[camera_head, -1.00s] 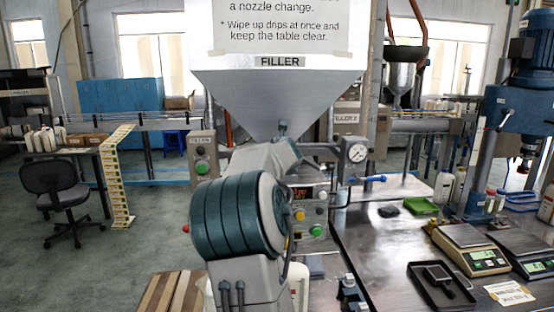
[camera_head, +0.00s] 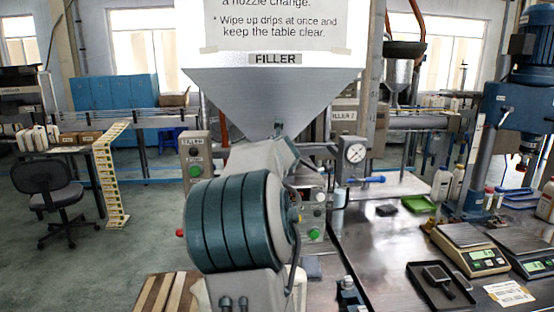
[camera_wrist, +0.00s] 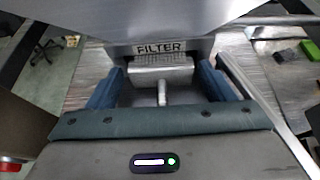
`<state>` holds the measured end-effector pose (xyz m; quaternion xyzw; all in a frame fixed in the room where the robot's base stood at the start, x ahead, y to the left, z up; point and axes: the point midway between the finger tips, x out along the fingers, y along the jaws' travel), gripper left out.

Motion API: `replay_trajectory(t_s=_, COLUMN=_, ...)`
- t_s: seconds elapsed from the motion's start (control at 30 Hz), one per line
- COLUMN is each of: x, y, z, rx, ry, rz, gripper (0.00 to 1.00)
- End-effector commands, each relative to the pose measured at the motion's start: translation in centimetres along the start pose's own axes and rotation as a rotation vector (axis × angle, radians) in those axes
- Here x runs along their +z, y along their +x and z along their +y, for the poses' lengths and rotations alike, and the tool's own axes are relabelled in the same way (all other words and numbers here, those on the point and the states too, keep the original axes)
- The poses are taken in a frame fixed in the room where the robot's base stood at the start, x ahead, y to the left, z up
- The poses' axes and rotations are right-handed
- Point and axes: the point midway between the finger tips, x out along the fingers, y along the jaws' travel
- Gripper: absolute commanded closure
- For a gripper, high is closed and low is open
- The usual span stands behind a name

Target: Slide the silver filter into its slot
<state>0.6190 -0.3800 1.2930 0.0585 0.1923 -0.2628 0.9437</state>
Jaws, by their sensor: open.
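The silver filter (camera_wrist: 161,75) shows in the wrist view as a block with a grey mesh top behind its front face and a short handle (camera_wrist: 162,94) toward me. It sticks out under the plate labelled FILTER (camera_wrist: 159,48), where its slot is; how deep its back end sits is hidden. My gripper (camera_wrist: 162,84) is open, one blue finger on each side of the filter front and handle, with gaps showing. In the head view my own arm covers the gripper and the filter, below the steel filler hopper (camera_head: 270,95).
A pressure gauge (camera_head: 355,153) and a blue-handled valve (camera_head: 368,180) stand right of the hopper. On the steel table (camera_head: 375,250) are a black tray (camera_head: 420,283), scales (camera_head: 470,255) and a green tray (camera_head: 418,204). A start box (camera_head: 195,160) stands at left.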

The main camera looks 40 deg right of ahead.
Motion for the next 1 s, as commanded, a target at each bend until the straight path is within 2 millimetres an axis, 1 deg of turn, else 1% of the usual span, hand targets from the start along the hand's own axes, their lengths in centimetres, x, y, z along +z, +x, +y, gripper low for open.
replay_trajectory(t_s=0.03, x=0.9, y=-1.7, z=-0.4, rx=-0.008, ry=0.004, rz=-0.016, gripper=0.11)
replay_trajectory(t_s=0.1, x=0.8, y=-3.1, z=-0.2, rx=-0.007, ry=0.002, rz=-0.013, gripper=0.11)
replay_trajectory(t_s=0.27, x=0.6, y=-5.7, z=0.2, rx=-0.003, ry=-0.003, rz=-0.008, gripper=0.11)
replay_trajectory(t_s=0.5, x=0.4, y=-9.3, z=0.2, rx=-0.003, ry=-0.002, rz=-0.001, gripper=0.11)
replay_trajectory(t_s=0.6, x=0.2, y=-10.6, z=0.1, rx=-0.005, ry=-0.001, rz=0.0, gripper=0.11)
replay_trajectory(t_s=0.73, x=0.0, y=-11.6, z=-0.1, rx=-0.008, ry=-0.001, rz=0.003, gripper=0.11)
replay_trajectory(t_s=1.0, x=-0.4, y=-12.4, z=0.0, rx=-0.009, ry=-0.004, rz=0.003, gripper=0.11)
